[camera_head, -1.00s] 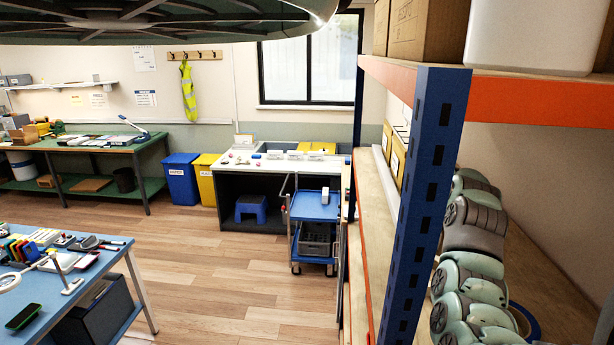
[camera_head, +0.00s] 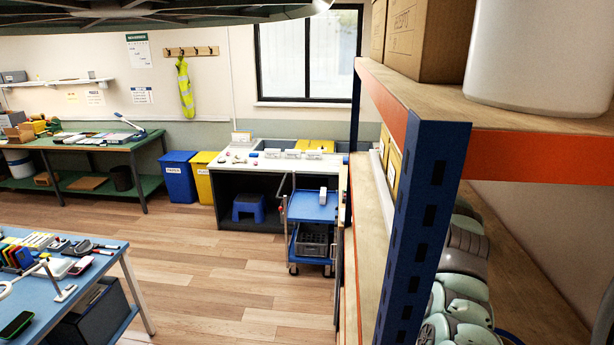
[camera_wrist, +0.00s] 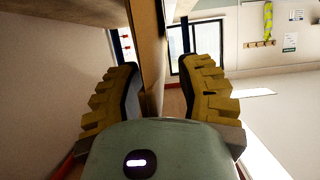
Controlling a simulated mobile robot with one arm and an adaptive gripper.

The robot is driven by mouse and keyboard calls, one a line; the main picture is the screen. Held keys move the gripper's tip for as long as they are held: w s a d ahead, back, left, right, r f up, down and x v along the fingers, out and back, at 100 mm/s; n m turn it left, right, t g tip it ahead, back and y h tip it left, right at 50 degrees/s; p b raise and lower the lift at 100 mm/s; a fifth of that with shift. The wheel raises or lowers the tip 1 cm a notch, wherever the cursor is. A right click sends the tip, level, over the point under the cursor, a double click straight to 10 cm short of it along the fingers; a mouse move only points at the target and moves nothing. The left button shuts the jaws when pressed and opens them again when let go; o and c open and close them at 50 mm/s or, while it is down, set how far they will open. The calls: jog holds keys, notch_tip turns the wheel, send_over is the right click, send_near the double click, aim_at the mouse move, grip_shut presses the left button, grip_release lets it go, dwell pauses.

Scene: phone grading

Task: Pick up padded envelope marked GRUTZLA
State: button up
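I cannot make out an envelope marked GRUTZLA in either view. Several yellow items with pale labels (camera_head: 391,160) stand on the rack's middle level, partly hidden behind the blue post; I cannot tell whether they are envelopes. My gripper does not show in the head view; part of my pale green arm is at the lower right.
The rack's blue post (camera_head: 425,210) and orange beam (camera_head: 540,155) stand close at right. A cardboard box (camera_head: 425,40) and white container (camera_head: 540,50) sit on its upper shelf. A blue trolley (camera_head: 314,207) stands ahead. A blue table (camera_head: 105,262) is at left, with clear wooden floor between.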

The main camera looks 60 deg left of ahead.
grip_shut()
jog(key=shift+w+r, duration=0.1)
jog(key=shift+w, duration=0.05)
dwell(0.5)
